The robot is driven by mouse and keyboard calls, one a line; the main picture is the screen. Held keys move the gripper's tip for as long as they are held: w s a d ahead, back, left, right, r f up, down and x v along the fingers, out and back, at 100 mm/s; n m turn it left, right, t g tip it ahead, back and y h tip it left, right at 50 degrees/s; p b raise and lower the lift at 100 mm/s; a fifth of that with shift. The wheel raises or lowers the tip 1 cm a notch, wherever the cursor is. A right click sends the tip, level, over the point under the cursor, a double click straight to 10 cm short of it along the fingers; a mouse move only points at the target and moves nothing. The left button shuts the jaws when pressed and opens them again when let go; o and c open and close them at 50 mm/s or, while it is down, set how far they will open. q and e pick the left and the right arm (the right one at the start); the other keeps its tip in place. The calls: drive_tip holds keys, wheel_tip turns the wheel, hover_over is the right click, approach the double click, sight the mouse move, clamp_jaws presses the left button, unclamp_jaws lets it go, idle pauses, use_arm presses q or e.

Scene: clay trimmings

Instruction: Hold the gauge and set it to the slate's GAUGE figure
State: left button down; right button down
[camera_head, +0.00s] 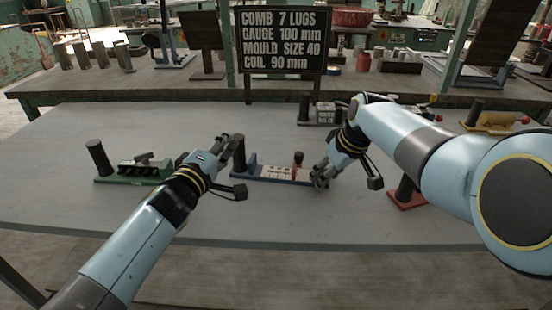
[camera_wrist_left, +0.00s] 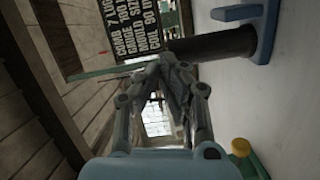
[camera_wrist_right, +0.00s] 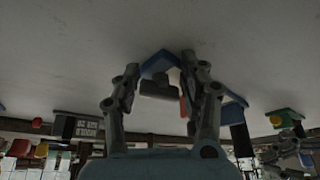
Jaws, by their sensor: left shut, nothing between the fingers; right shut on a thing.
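The slate (camera_head: 282,41) stands at the back and reads GAUGE 100 mm. In the right wrist view, blue and grey parts show between the fingers (camera_wrist_right: 170,85). My left gripper (camera_head: 230,143) is shut and empty beside the handle's top, as the left wrist view (camera_wrist_left: 177,82) also shows.
A green tool (camera_head: 135,172) with a dark post lies left of my left gripper. A red-based tool (camera_head: 405,197) lies right, partly behind my right arm. A grey tool (camera_head: 326,114) and a yellow tool (camera_head: 492,120) stand farther back. The table's front (camera_head: 330,225) is clear.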

use_arm(q)
drive_tip(key=w+a+r+g+y, duration=0.2)
drive_tip(key=w+a+g+y, duration=0.15)
drive_tip(key=a+y, duration=0.3)
use_arm(e)
drive_tip(key=shift+s+f, duration=0.2)
drive_tip(key=shift+f, duration=0.05)
use_arm(q)
drive_tip(key=s+d+r+m+g+h, duration=0.2)
drive_tip(key=s+d+m+g+h, duration=0.55)
drive_tip(key=d+m, duration=0.35)
drive_tip(key=shift+m+g, duration=0.4)
drive_tip(key=shift+g, duration=0.1)
drive_tip(key=x, duration=0.9)
drive_tip(key=shift+w, duration=0.55)
drive_tip(key=d, duration=0.3)
drive_tip(key=shift+w+d+f+y, duration=0.2)
drive_tip(key=shift+w+f+y, duration=0.05)
drive_tip(key=shift+w+y, duration=0.1)
drive_tip(key=shift+d, duration=0.4)
